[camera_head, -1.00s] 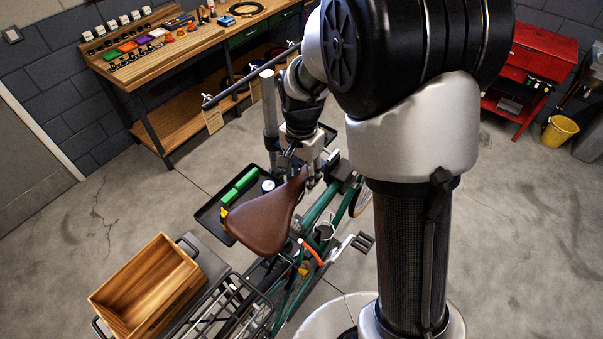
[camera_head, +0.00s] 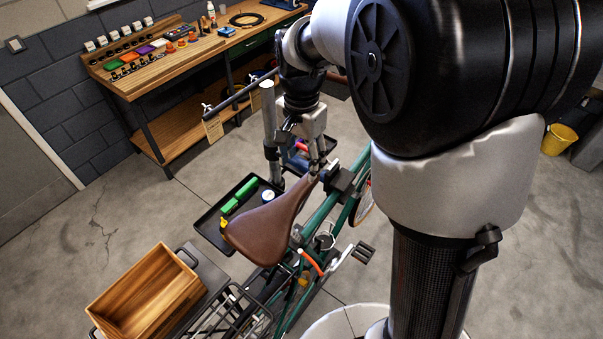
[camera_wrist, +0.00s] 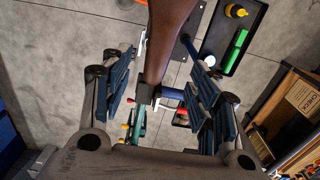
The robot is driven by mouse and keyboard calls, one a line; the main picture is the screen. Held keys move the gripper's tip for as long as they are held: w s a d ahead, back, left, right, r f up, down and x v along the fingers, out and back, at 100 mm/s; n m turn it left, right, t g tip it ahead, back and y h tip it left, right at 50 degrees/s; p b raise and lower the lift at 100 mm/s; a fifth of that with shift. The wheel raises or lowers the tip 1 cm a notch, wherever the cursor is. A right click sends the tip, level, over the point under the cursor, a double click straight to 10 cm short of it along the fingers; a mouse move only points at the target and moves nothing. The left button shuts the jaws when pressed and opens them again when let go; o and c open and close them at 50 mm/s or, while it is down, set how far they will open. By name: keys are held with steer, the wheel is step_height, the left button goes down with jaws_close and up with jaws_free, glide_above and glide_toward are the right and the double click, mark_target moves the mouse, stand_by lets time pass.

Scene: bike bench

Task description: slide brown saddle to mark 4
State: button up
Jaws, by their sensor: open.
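The brown saddle (camera_head: 268,226) sits on the green bike (camera_head: 326,206), its wide end toward the lower left and its narrow nose toward my gripper. My gripper (camera_head: 318,172) is open, pointing down at the nose end. In the wrist view the saddle's narrow part (camera_wrist: 162,45) lies between the two spread fingers of my gripper (camera_wrist: 165,88), with a gap to each finger. Below the nose a dark clamp (camera_wrist: 146,92) shows. No mark numbers are readable in either view.
A black tray (camera_head: 207,229) with green and yellow items stands left of the saddle. A grey stand post (camera_head: 270,130) rises behind it. A wooden crate (camera_head: 150,295) sits at the lower left, by the rear rack. A workbench (camera_head: 130,82) stands at the back left.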

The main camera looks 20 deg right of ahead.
steer(key=shift+r, duration=1.45)
steer(key=s+f+n+t+b, duration=0.4)
steer(key=s+f+n+b, duration=0.6)
steer(key=s+f+b, duration=0.9)
steer(key=s+b, duration=0.3)
steer(key=b, duration=0.2)
steer(key=shift+a+n+t, duration=0.35)
steer(key=shift+n+t, duration=0.05)
